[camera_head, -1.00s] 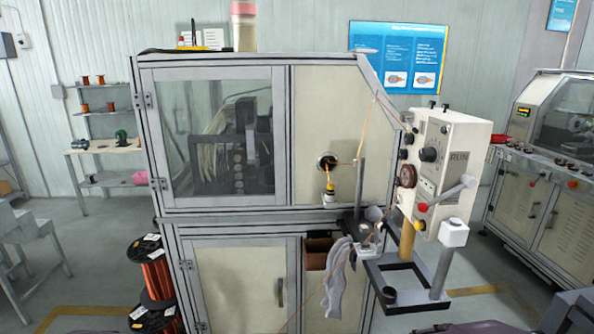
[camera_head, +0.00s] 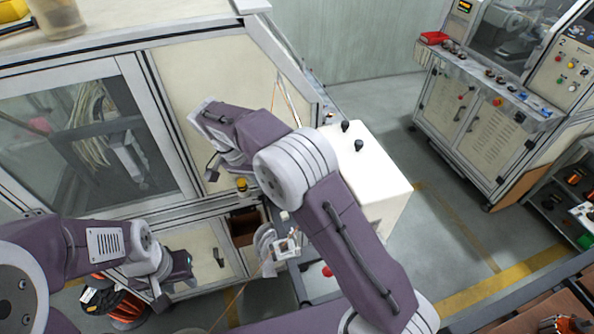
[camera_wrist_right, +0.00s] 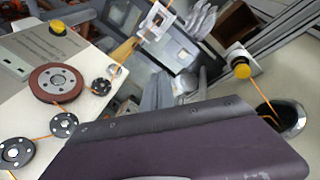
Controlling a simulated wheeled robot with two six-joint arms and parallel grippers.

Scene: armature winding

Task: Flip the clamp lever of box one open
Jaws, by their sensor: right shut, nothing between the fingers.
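My right arm reaches across the front of the winding machine. Its gripper (camera_head: 212,172) is close to the machine's cream front panel (camera_head: 205,75), shut and empty. My left gripper (camera_head: 182,270) is low at the left, in front of the lower cabinet; its fingers are too small to read. The white control box (camera_head: 378,170) stands at the machine's right, partly behind my right arm. A small white block (camera_head: 285,249) with orange wire is below the arm; it also shows in the right wrist view (camera_wrist_right: 156,20). I cannot make out a clamp lever or a box number.
A white fitting with a yellow cap (camera_wrist_right: 241,68) sits beside a round wire opening (camera_wrist_right: 290,118). A reddish wheel (camera_wrist_right: 56,82) and several dark rollers are on the box face. Wire spools (camera_head: 118,305) stand at lower left. Open floor (camera_head: 400,120) lies to the right.

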